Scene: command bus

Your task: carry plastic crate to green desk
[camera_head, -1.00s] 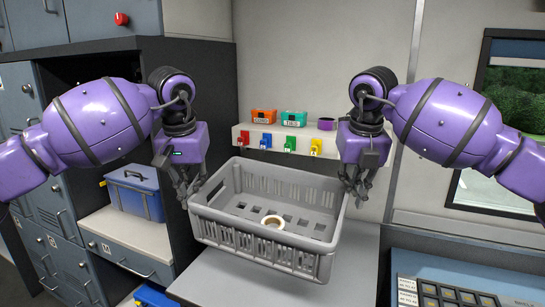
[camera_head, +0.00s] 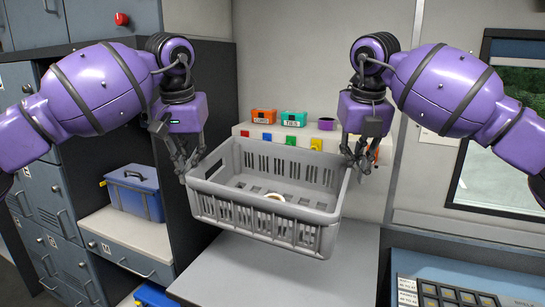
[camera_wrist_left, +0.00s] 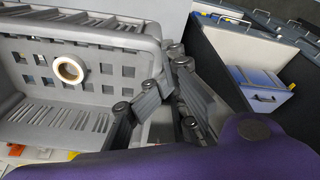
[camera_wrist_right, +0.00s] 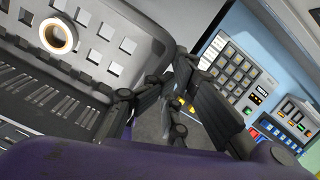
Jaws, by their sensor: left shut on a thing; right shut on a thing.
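The grey plastic crate (camera_head: 262,226) hangs in the air above a pale grey desk top (camera_head: 270,278), slightly tilted. A roll of tape (camera_wrist_left: 68,70) lies on the crate's floor; it also shows in the right wrist view (camera_wrist_right: 58,36). My left gripper (camera_head: 187,170) is shut on the crate's left end wall. My right gripper (camera_head: 356,165) is shut on its right end wall. Both wrist views show fingers at the crate's rim. No green desk can be made out in these frames.
A wall shelf behind the crate carries an orange box (camera_head: 263,116), a teal box (camera_head: 293,118) and a purple roll (camera_head: 326,124). A blue case (camera_head: 135,194) stands in the left cabinet. A keypad console (camera_head: 440,290) is at the lower right.

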